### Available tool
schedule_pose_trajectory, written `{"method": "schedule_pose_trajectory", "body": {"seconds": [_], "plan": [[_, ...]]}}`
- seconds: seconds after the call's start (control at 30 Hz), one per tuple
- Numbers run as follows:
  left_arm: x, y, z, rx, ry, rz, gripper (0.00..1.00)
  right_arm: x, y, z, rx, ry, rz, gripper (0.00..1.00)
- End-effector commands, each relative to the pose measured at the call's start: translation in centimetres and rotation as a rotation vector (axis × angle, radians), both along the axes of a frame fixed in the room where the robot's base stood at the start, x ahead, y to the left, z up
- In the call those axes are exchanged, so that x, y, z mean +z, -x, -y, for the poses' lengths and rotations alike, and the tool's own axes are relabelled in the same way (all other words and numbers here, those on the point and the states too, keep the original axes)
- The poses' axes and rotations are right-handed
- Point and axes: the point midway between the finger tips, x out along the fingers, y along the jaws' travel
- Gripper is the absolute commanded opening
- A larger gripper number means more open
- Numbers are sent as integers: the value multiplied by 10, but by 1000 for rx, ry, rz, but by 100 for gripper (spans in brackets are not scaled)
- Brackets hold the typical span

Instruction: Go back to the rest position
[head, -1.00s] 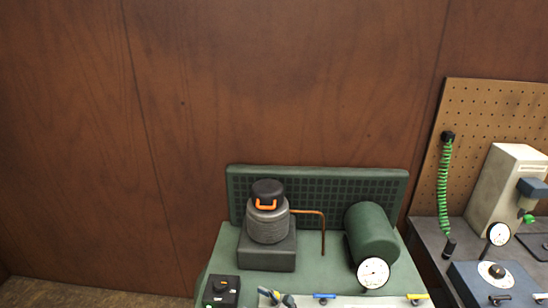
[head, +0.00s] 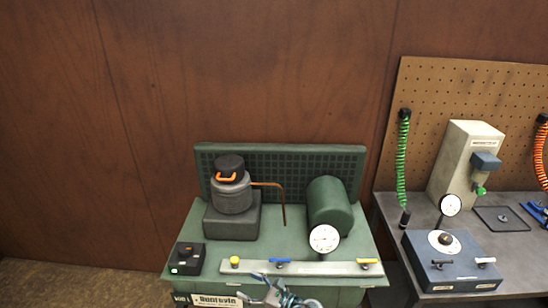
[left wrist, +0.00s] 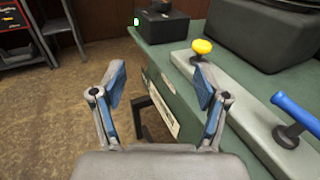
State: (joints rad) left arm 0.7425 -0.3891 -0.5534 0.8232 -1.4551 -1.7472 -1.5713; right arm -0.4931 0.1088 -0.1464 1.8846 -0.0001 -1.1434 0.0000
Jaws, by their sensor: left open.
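My left gripper (left wrist: 158,90) is open and empty in the left wrist view, with its two blue-padded fingers spread apart. It points at the front edge of the green machine bench (left wrist: 230,100). A yellow knob (left wrist: 202,46) and a blue lever (left wrist: 296,110) on a grey bar lie beyond and right of the fingers. In the head view the left gripper (head: 275,292) shows small at the bottom edge, in front of the bench (head: 185,225). My right gripper is not in view.
The bench carries a compressor (head: 232,192), a green tank (head: 330,207), a gauge (head: 324,239), a black box (head: 188,258) and a valve bar (head: 300,268). A grey workbench (head: 520,260) stands at right. In the wrist view, floor (left wrist: 90,100) is open at left.

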Motion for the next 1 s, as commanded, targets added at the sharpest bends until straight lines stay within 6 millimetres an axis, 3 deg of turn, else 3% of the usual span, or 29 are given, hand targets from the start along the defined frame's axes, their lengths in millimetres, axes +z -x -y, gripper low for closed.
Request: {"method": "schedule_pose_trajectory", "body": {"seconds": [0.37,0.57,0.63,0.77,0.9,1.0], "plan": [[-83,15,-20,-13,213,-21,74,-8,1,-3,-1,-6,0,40],[-157,40,-38,15,422,-22,74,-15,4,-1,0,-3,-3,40],[-194,57,-46,43,528,-17,74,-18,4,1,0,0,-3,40],[-277,112,-65,155,799,24,74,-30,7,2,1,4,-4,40],[-359,195,-85,379,1120,139,74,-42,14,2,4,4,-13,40],[-403,263,-98,603,1334,272,74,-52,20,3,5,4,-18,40]]}}
